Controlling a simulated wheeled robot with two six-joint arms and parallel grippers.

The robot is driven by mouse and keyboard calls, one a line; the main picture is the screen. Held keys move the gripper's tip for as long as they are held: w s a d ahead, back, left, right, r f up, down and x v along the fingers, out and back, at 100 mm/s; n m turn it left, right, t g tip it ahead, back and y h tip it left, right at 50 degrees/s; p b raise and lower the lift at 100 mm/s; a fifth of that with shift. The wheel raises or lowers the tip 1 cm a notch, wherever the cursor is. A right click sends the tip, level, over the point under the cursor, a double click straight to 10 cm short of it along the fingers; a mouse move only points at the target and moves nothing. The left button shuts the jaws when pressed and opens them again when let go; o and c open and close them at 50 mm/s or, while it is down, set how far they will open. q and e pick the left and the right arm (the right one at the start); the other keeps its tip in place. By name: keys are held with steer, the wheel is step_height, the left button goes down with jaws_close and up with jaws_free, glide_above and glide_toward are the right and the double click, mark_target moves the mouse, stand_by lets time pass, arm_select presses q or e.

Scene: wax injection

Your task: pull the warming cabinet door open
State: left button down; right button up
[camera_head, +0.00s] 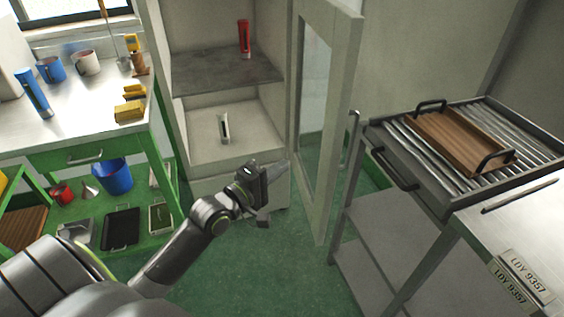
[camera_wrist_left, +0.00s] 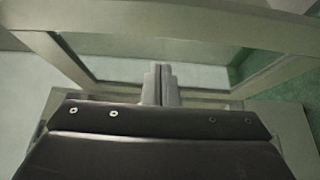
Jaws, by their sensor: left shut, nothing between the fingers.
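The warming cabinet (camera_head: 200,75) stands at the back centre in the head view. Its door (camera_head: 318,150), a pale frame with a glass pane, stands swung wide open on the right. A bar handle (camera_head: 349,150) shows on the door's outer side. My left gripper (camera_head: 284,166) is shut and empty, in front of the cabinet opening and left of the door. In the left wrist view the shut fingers (camera_wrist_left: 161,85) point toward the door's frame and glass (camera_wrist_left: 205,75); I cannot tell whether they touch it. My right gripper is not in view.
Inside the cabinet are a red item (camera_head: 244,38) on the shelf and a white-and-dark item (camera_head: 223,128) below. A green bench (camera_head: 70,110) with mugs stands left. A roller-topped cart (camera_head: 400,160) carrying a wooden tray (camera_head: 450,143) stands right, close to the door.

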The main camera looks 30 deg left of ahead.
arm_select(q)
steer(key=d+v, duration=0.1)
steer(key=v, duration=0.6)
steer(key=shift+s+p, duration=0.25)
steer(key=shift+p, duration=0.2)
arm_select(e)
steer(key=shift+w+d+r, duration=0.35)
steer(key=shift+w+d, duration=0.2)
